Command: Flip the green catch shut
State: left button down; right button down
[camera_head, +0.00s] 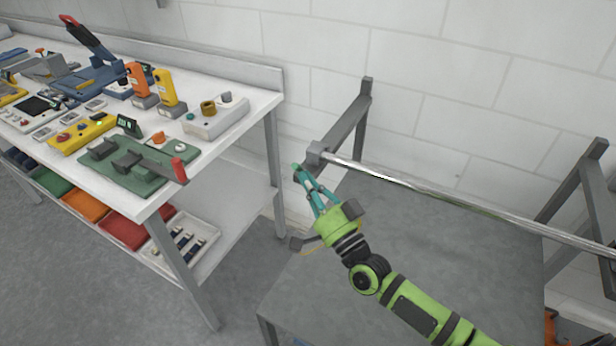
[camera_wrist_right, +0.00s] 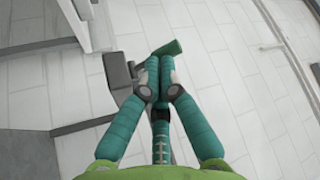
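My right gripper (camera_head: 308,180) reaches up from the lower right to the left end of a metal rod, beside a grey end block (camera_head: 317,154). In the right wrist view its teal fingers (camera_wrist_right: 158,68) meet at the tips and look shut. A small dark green piece (camera_wrist_right: 170,47), which looks like the green catch, shows just past the fingertips; I cannot tell whether they touch it. A grey bracket (camera_wrist_right: 118,72) lies just left of the fingers. My left gripper is not in view.
The metal rod (camera_head: 440,192) crosses above a grey table (camera_head: 450,240) between grey frames (camera_head: 350,112). At left a white workbench (camera_head: 235,125) carries several devices, including a green board (camera_head: 135,180) with grey clamps. Coloured bins (camera_head: 85,205) sit below it.

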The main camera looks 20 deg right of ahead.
jog(key=shift+r, duration=0.1)
dwell(0.3)
jog(key=shift+w+r+m+h+p, duration=0.15)
jog(key=shift+m+h+p, duration=0.3)
jog(key=shift+p, duration=0.35)
